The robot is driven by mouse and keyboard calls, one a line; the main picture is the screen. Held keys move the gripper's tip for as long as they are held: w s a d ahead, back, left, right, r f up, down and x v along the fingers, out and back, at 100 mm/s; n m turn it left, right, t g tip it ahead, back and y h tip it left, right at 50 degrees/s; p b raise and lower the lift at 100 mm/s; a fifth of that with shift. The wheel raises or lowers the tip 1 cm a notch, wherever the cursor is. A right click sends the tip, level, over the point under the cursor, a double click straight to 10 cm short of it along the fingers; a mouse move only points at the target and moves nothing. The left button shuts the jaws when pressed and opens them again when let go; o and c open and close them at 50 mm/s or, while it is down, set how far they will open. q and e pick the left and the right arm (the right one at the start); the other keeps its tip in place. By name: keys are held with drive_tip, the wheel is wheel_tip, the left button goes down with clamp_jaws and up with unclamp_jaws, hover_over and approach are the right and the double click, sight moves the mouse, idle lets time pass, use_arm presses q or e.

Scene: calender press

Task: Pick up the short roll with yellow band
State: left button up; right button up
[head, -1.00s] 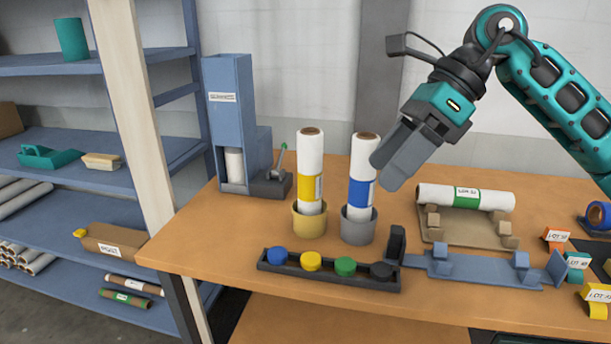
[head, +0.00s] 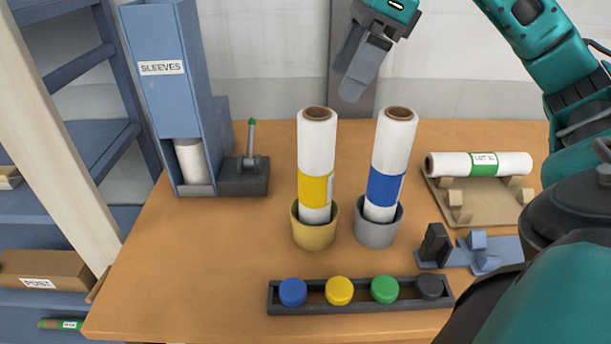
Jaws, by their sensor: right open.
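The short white roll with a yellow band (head: 314,188) stands upright, leaning slightly, in a tan cup (head: 315,235) on the wooden table. Beside it on the right, a white roll with a blue band (head: 385,188) stands in a grey cup (head: 377,233). My right gripper (head: 352,92) is above and behind the two rolls' tops in the picture, pointing down, empty and touching neither roll. Its fingers overlap from this angle. My left gripper is not in view.
A blue sleeve dispenser (head: 167,80) with a small lever (head: 251,140) stands at the left. A dark tray (head: 360,308) of coloured caps lies in front. A roll with a green band (head: 480,164) rests on a cradle at the right. My arm covers the right front.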

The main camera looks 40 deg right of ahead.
sight(330, 112)
drive_tip(key=b+x, duration=0.1)
drive_tip(key=x, duration=0.3)
drive_tip(key=shift+s+a+f, duration=0.1)
drive_tip(key=shift+f, duration=0.3)
drive_tip(key=shift+w+x, duration=0.2)
drive_tip(key=shift+x, duration=2.85)
drive_tip(key=shift+a+r, duration=0.15)
drive_tip(key=shift+a, duration=0.05)
drive_tip(key=c, duration=1.5)
drive_tip(key=shift+c, duration=0.4)
drive_tip(key=shift+r, duration=0.2)
